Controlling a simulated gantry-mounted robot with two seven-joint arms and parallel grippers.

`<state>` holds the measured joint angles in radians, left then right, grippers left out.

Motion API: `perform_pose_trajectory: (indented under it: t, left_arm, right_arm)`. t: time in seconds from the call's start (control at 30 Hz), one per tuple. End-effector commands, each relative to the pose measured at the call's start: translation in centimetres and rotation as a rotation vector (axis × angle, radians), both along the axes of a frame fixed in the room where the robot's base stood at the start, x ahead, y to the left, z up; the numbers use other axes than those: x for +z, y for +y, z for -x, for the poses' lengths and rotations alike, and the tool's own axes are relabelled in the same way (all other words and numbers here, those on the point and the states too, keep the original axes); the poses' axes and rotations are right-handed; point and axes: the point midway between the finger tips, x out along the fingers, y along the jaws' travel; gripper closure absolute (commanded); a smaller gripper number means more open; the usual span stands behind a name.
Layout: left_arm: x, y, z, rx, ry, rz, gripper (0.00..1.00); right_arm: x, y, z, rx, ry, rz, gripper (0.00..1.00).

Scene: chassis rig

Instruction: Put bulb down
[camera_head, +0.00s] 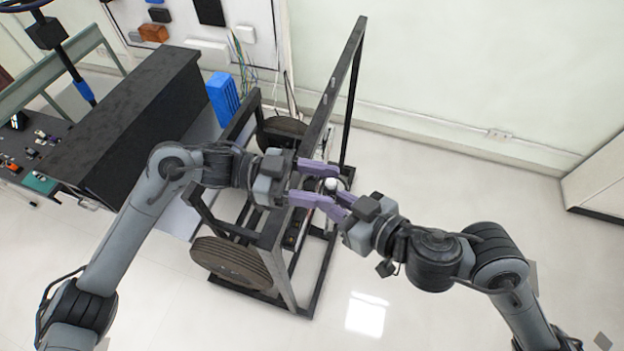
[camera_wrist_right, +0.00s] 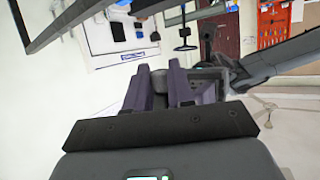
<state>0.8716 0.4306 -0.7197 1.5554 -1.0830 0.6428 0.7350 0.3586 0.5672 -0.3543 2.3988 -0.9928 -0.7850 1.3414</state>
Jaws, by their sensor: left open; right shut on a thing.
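The bulb (camera_head: 331,184) is a small white shape in the head view, at the tips of my right gripper (camera_head: 337,203). My right gripper is shut on it and holds it up beside the dark chassis frame. My left gripper (camera_head: 322,183) has its purple fingers spread apart, reaching in from the left around the bulb's place. I cannot tell whether the left fingers touch the bulb. In the right wrist view the right gripper's purple fingers (camera_wrist_right: 158,82) point away from the camera, and the bulb cannot be made out there.
The black chassis frame (camera_head: 347,88) with wheels (camera_head: 232,262) stands under and behind both grippers. A black box-like bench (camera_head: 130,125) and a blue crate (camera_head: 223,98) are at the left. The floor at the right is clear up to a white cabinet (camera_head: 600,180).

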Motion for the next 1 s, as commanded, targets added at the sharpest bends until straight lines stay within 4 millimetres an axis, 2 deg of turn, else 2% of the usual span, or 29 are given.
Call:
perform_pose_trajectory:
  t: [0.17,0.53,0.57,0.73,1.0]
  left_arm:
    - [-0.02,0.00,0.00,0.000,0.000,0.000,0.45]
    - [-0.02,0.04,-0.04,0.001,0.000,-0.001,1.00]
    - [-0.01,0.05,-0.06,0.001,0.000,-0.001,1.00]
    - [-0.01,0.05,-0.06,0.001,0.000,-0.001,1.00]
    - [-0.01,0.04,-0.02,0.000,0.000,-0.001,1.00]
  right_arm:
    - [0.01,0.00,0.00,0.000,0.000,0.000,1.00]
    - [0.01,0.03,0.03,0.001,0.000,0.000,1.00]
    - [0.01,0.03,0.03,0.001,0.000,0.000,0.76]
    - [0.01,0.03,0.04,0.001,0.000,0.000,0.50]
    - [0.00,0.01,0.01,0.000,0.000,0.000,0.48]
